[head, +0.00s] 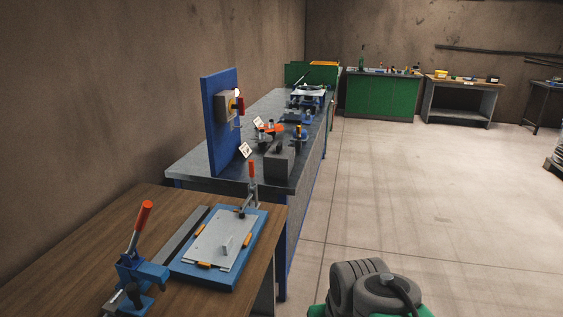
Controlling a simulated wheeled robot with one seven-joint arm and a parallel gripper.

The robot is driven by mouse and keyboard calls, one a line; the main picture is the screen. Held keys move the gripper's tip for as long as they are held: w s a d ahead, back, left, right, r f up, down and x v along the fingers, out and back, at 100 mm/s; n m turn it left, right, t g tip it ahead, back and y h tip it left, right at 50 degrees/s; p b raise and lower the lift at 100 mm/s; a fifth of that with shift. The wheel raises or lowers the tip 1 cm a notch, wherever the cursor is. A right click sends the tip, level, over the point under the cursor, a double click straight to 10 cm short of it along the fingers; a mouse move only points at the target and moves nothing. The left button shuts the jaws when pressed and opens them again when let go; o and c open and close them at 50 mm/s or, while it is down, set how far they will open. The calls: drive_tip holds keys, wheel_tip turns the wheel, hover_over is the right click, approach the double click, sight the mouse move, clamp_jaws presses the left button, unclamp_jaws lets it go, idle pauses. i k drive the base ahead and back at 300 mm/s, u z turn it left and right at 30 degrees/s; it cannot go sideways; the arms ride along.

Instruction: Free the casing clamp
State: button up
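I cannot tell for certain which clamp is the casing clamp. A toggle clamp (251,190) with an upright red handle stands at the far edge of a blue fixture plate (216,279). Its foot is at the edge of a light grey panel (213,240) lying on that plate; whether it presses on it is too small to tell. A larger blue clamp-like tool (138,270) with a tilted red handle stands at the front left of the wooden table. My gripper is not in view; only grey, rounded parts at the bottom, probably my arm, show.
The wooden table (75,255) is bare at left. Behind it, a long blue-legged bench (200,165) carries a blue upright board (222,125), a grey block (279,165) and small tools. A green cabinet (380,97) stands farther back.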

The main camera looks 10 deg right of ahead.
sight(251, 163)
drive_tip(key=z, duration=0.8)
drive_tip(key=i, duration=3.15)
drive_tip(key=u, duration=4.25)
drive_tip(key=i, duration=0.45)
